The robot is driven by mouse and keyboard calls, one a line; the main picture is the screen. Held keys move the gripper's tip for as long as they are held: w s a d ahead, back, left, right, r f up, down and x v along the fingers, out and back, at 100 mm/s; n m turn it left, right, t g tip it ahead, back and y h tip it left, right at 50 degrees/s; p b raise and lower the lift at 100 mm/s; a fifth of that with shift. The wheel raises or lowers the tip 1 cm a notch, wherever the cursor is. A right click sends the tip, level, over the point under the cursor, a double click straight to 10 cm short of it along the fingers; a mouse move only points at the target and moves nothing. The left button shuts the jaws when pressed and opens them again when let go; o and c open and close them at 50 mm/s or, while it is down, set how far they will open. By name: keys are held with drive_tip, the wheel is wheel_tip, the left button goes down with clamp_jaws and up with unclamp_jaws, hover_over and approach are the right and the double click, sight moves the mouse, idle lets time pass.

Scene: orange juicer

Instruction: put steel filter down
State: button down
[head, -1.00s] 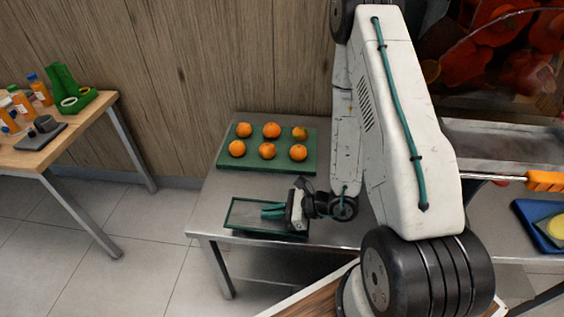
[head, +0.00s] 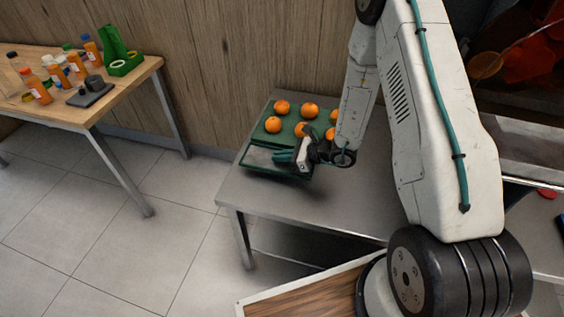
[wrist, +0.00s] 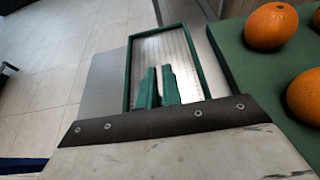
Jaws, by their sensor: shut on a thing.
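The steel filter (head: 258,156) is a flat steel mesh panel in a dark green rectangular frame. In the head view it is over the left part of the steel table (head: 262,202), just in front of the orange tray. My gripper (head: 284,157) is shut on its near side. In the wrist view the filter (wrist: 166,46) extends away from my two green fingers (wrist: 159,88). It looks roughly level. The fingers hide part of it, and I cannot tell whether its underside touches the table.
A green tray (head: 262,131) with several oranges (head: 310,110) is close beside the filter; it is at the right in the wrist view (wrist: 238,60). The table's front is clear. A wooden table (head: 112,101) with bottles (head: 38,88) stands at left.

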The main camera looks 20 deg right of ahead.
drive_tip(key=shift+w+f, duration=0.2)
drive_tip(key=shift+f, duration=1.6)
drive_tip(key=c, duration=1.6)
unclamp_jaws()
drive_tip(key=shift+f, duration=0.1)
drive_tip(key=shift+o, duration=0.2)
